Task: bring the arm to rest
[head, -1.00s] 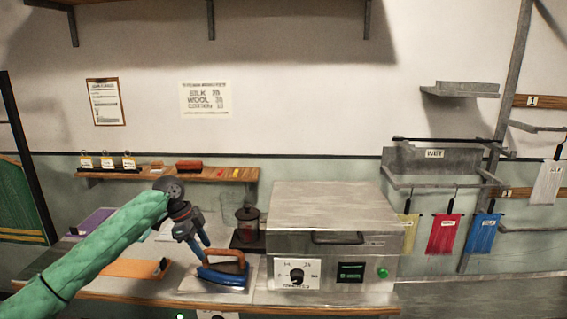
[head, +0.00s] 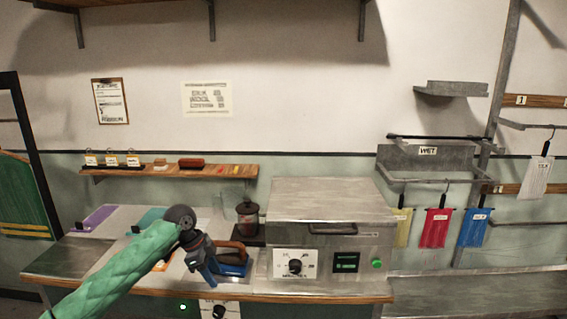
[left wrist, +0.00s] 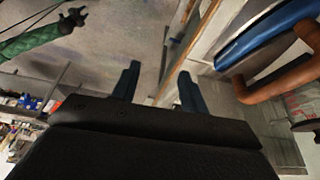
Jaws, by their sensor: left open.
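My left gripper (head: 208,274) is open, with its blue fingers pointing down in front of the blue iron (head: 236,270) in the head view. Its fingers (left wrist: 158,86) are apart with nothing between them in the left wrist view. The iron's brown handle (left wrist: 275,88) shows to the right of the fingers there, clear of them. In the head view the gripper overlaps part of the iron. My right gripper (left wrist: 74,19) shows small at the top left of the left wrist view, apart from the counter; its jaw state is unclear.
A metal press box (head: 325,210) stands right of the iron, with a dark jar (head: 247,218) behind. Purple (head: 98,217) and teal (head: 150,220) pieces lie on the counter at left. A wooden shelf (head: 225,171) is behind. Coloured cloths hang at right.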

